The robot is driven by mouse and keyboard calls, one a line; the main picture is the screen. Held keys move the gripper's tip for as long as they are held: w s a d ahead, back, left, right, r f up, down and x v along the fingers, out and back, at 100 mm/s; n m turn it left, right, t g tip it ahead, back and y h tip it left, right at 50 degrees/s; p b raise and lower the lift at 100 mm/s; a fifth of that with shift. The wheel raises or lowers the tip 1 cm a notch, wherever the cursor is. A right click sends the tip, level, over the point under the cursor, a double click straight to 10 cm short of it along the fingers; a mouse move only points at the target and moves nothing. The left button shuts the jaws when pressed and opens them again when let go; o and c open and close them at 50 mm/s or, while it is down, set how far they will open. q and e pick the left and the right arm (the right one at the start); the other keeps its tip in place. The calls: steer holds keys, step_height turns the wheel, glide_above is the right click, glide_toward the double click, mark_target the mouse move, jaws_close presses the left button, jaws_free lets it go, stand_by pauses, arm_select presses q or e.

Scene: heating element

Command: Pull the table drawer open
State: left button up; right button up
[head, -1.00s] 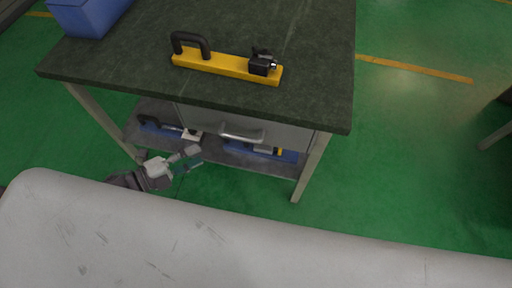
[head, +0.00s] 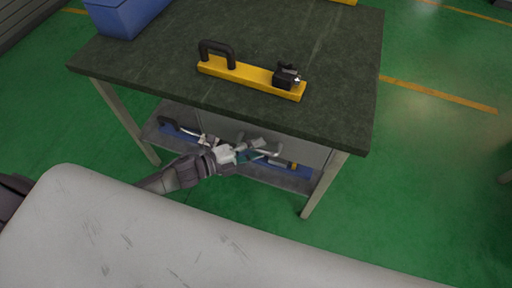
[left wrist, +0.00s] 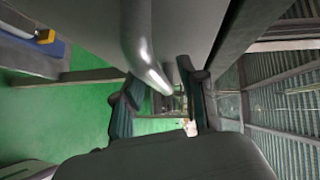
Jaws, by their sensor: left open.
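The workbench table (head: 345,105) has a dark top, and a grey drawer (head: 308,152) under its front edge looks shut. The drawer's curved metal handle (head: 278,151) is partly hidden by my left gripper (head: 258,150) in the head view. In the left wrist view, the handle (left wrist: 142,45) runs down toward the gap between the fingers of my left gripper (left wrist: 160,92). The fingers are open, one on each side of the handle's lower end; I cannot tell whether they touch it. My right gripper is not in view.
A yellow bar tool (head: 250,76) with a black handle lies on the tabletop, and a blue bin (head: 125,15) stands at its left corner. Blue tools lie on the lower shelf (head: 290,181). Table legs flank the drawer. Green floor is clear to the right.

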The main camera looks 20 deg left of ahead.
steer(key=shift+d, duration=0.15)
arm_select(q)
jaws_close()
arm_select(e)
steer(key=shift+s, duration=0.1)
